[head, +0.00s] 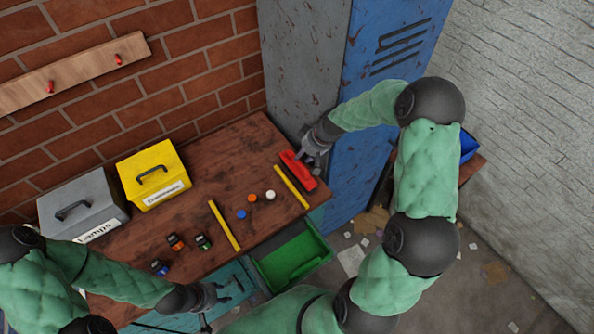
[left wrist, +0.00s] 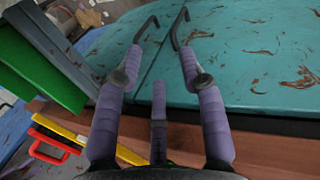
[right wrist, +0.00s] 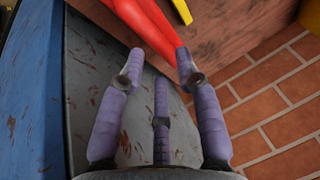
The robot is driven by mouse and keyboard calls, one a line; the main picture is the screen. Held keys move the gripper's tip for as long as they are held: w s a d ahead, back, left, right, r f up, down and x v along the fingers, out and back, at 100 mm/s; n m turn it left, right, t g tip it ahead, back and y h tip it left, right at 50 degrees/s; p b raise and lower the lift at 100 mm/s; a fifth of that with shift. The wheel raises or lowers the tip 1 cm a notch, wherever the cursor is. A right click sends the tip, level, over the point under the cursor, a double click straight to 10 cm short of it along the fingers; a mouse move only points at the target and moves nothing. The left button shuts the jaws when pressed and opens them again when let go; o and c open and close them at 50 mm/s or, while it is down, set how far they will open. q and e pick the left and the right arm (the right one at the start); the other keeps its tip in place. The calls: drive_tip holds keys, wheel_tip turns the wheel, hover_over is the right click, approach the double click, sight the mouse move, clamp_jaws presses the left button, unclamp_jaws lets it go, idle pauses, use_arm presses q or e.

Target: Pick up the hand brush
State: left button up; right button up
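No thing is clearly recognisable as a hand brush. A long red thing (head: 298,170), which may be it, lies at the right end of the wooden bench (head: 150,225). It also shows at the top of the right wrist view (right wrist: 145,25), partly cut off. My right gripper (head: 312,150) is beside the red thing at the bench's far right edge. Its fingers are apart and empty in the right wrist view (right wrist: 160,60); I cannot tell whether they touch it. My left gripper (head: 222,293) is open and empty, low at the bench's front, near dark hooked handles (left wrist: 150,28).
A grey box (head: 80,205) and a yellow box (head: 153,175) stand at the bench's back left. Two yellow strips (head: 224,226) and several small caps and jars lie on it. A green bin (head: 290,262) is in front. A blue locker (head: 385,60) stands behind, right.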

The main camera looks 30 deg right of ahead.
sight(298, 168)
drive_tip(key=x, duration=0.5)
drive_tip(key=shift+f+b, duration=0.2)
drive_tip(key=shift+b, duration=0.2)
clamp_jaws()
